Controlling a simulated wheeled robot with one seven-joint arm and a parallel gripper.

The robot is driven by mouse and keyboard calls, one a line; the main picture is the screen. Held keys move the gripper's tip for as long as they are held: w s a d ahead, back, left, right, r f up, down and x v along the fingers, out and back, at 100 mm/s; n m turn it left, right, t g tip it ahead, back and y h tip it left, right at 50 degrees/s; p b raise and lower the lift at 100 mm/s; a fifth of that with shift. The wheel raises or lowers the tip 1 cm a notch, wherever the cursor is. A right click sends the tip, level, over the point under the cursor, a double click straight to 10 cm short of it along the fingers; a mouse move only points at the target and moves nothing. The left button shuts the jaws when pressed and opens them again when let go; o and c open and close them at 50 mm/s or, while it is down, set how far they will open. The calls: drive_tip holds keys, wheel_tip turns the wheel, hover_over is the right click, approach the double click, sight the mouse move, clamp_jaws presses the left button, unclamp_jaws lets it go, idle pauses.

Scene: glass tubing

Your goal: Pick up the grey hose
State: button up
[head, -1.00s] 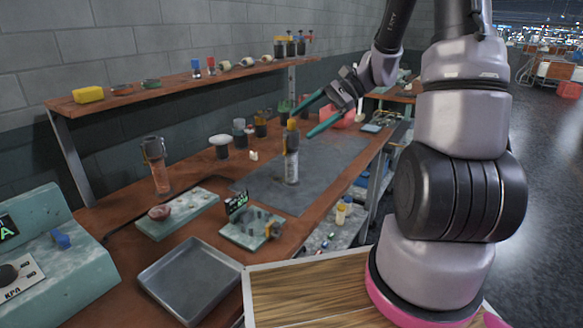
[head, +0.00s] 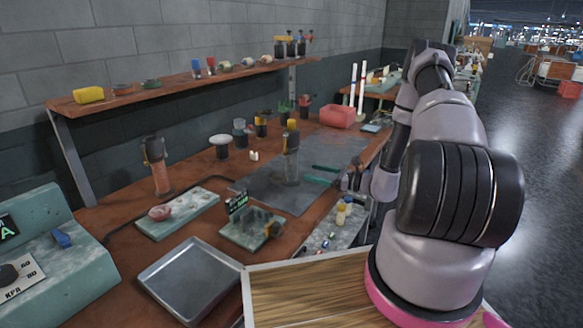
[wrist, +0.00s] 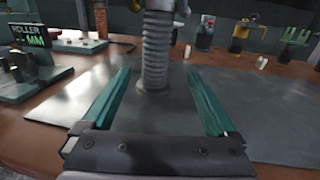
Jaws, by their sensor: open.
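The grey hose (head: 291,168) is a ribbed upright tube on the dark mat, with a dark and yellow fitting at its top. In the wrist view the grey hose (wrist: 156,48) stands in line with the gap between my fingers, and its upper end is cut off. My gripper (head: 310,173) is open, low over the mat, to the right of the hose. In the wrist view its two green fingers (wrist: 157,74) point at the hose, one to each side. They do not appear to touch it.
A second tube (head: 160,178), orange-brown, stands at the left. A green roller fixture (head: 250,236) sits in front of the hose. Several cups and a white-topped stand (head: 220,142) are behind it. The dark mat (head: 325,150) is mostly clear. A metal tray (head: 190,280) lies nearer.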

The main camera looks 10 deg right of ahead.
sight(292, 169)
drive_tip(key=x, duration=0.3)
drive_tip(key=shift+w+a, duration=0.15)
drive_tip(key=shift+s+a+x, duration=0.1)
drive_tip(key=shift+s+x, duration=0.05)
drive_tip(key=shift+x, duration=1.2)
drive_tip(key=shift+s+a+x, duration=0.1)
drive_tip(key=shift+s+x, duration=0.05)
drive_tip(key=shift+x, duration=1.25)
drive_tip(key=shift+f, duration=0.1)
clamp_jaws()
